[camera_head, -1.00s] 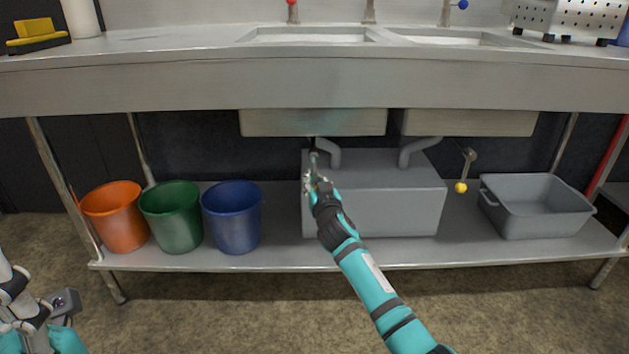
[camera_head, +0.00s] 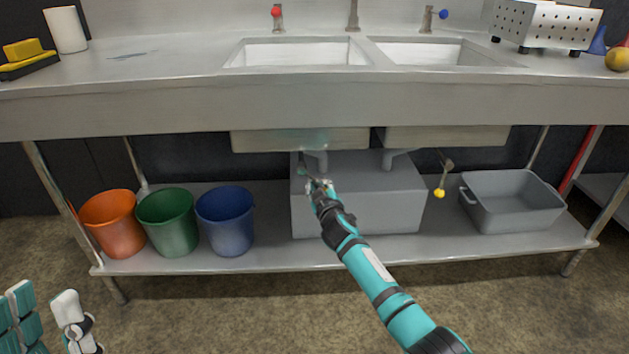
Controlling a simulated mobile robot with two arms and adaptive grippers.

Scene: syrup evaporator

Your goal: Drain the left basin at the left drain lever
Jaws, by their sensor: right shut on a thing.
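The left basin (camera_head: 302,53) is a pale rectangular sink in the metal counter, and its grey underside (camera_head: 270,141) shows below the counter front. A thin metal lever, the left drain lever (camera_head: 301,163), hangs beside the left drain pipe (camera_head: 321,161). It slants from upper left down to my right gripper (camera_head: 319,187). My right gripper is shut on the lever's lower end, which the fingers hide. White and teal parts of my left arm show at the lower left corner; whether its gripper is open or shut is unclear. No water is visible.
A grey box (camera_head: 370,205) stands behind my right gripper on the lower shelf. The right drain lever has a yellow knob (camera_head: 439,193). A grey tub (camera_head: 512,205) stands at right; orange (camera_head: 110,225), green (camera_head: 168,225) and blue (camera_head: 226,225) buckets stand at left.

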